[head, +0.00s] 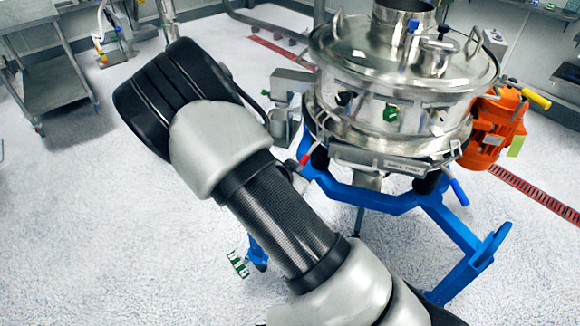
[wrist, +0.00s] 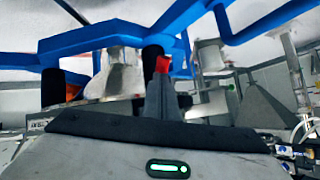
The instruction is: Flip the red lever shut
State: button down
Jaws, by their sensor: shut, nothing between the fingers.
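The red lever (head: 305,159) shows as a small red tip at the left of the sifter (head: 395,110), just below its lower metal ring. In the wrist view a red tip (wrist: 163,64) stands right above my gripper (wrist: 163,82), in line with the fingers. My fingers are together with nothing between them. I cannot tell whether they touch the red tip. The rest of the lever is hidden behind the fingers. In the head view my arm covers most of my gripper.
A blue stand (head: 440,228) carries the sifter and crosses close to the gripper in the wrist view. An orange motor (head: 492,128) sits on the sifter's right.

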jog(key=w+d+f+n+t+h+b, duration=0.1)
jog(key=w+d+f+t+h+b, duration=0.1)
jog(key=f+b, duration=0.4)
jog(key=shift+w+d+t+h+b, duration=0.35)
jog(key=shift+d+t+h+b, duration=0.2)
jog(key=shift+d+b, duration=0.45)
jog(key=shift+d+f, duration=0.1)
jog(key=shift+d, duration=0.15)
